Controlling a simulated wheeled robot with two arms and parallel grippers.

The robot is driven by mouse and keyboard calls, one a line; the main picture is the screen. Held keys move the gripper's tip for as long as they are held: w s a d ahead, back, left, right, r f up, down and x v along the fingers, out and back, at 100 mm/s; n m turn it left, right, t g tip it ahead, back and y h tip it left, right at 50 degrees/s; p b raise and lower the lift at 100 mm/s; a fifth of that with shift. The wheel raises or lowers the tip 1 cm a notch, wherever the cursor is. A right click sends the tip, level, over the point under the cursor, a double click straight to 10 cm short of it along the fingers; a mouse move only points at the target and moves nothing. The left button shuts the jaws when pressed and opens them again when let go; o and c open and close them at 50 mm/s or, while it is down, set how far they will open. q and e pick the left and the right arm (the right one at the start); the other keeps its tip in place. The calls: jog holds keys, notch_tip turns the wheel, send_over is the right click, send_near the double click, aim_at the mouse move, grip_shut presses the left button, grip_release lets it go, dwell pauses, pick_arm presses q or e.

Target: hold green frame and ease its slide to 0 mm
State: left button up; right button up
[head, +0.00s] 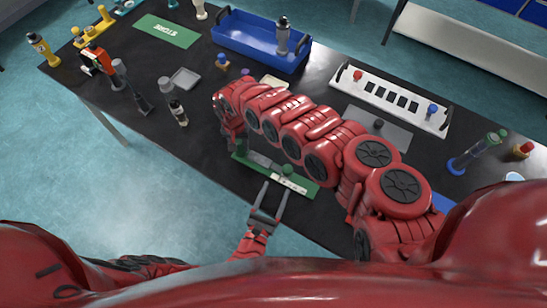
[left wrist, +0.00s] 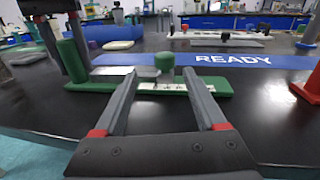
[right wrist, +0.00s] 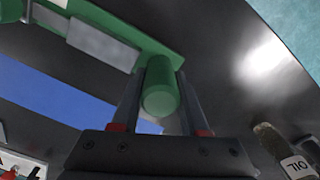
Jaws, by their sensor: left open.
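The green frame (head: 305,190) lies on the black table near its front edge, with a white scale strip along it. In the left wrist view, the frame (left wrist: 90,86) has a tall green post (left wrist: 73,64) at its left end. A short green knob (left wrist: 165,63) on the slide stands between and beyond my left fingertips. My left gripper (head: 274,190) is open and empty at the frame's near side. My right gripper (right wrist: 160,85) is shut on the green post (right wrist: 160,99) at the frame's end. The head view mostly hides this grip behind my right arm.
A blue READY mat (left wrist: 205,61) lies behind the frame. A white panel (head: 390,98) with dark slots and a blue tray (head: 245,42) stand further back. A small dark bottle (head: 178,113) is left of the frame. My right arm crosses above the table.

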jog(key=o, duration=0.5)
jog(key=shift+r, duration=0.1)
